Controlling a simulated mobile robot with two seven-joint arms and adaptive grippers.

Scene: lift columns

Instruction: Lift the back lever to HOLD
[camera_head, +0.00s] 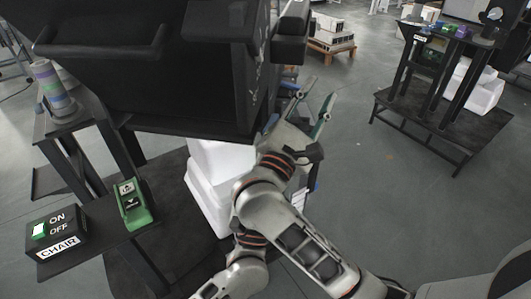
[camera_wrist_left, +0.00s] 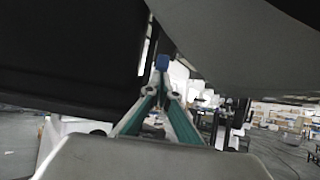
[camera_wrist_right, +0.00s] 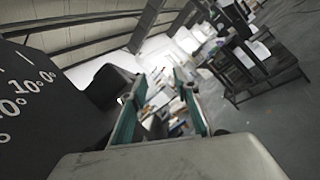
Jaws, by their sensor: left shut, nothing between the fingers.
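The black chair-like unit (camera_head: 170,60) fills the upper left of the head view, with angle marks on its side. My right gripper (camera_head: 319,90) is open and empty beside that marked side; the right wrist view shows its fingers (camera_wrist_right: 160,80) apart, near the marked black panel (camera_wrist_right: 30,95). My left gripper (camera_wrist_left: 160,88) is shut and empty in the left wrist view, beside a large black surface. A small blue piece (camera_wrist_left: 162,62) shows just beyond its fingertips; I cannot tell whether it is the back lever or whether they touch. No HOLD label is readable.
A black ON/OFF box (camera_head: 57,232) labelled CHAIR and a green-and-black device (camera_head: 134,204) are on the low shelf at left. A striped cylinder (camera_head: 52,88) stands behind. A dark stand (camera_head: 445,120) is at the right. Grey floor between is mostly clear.

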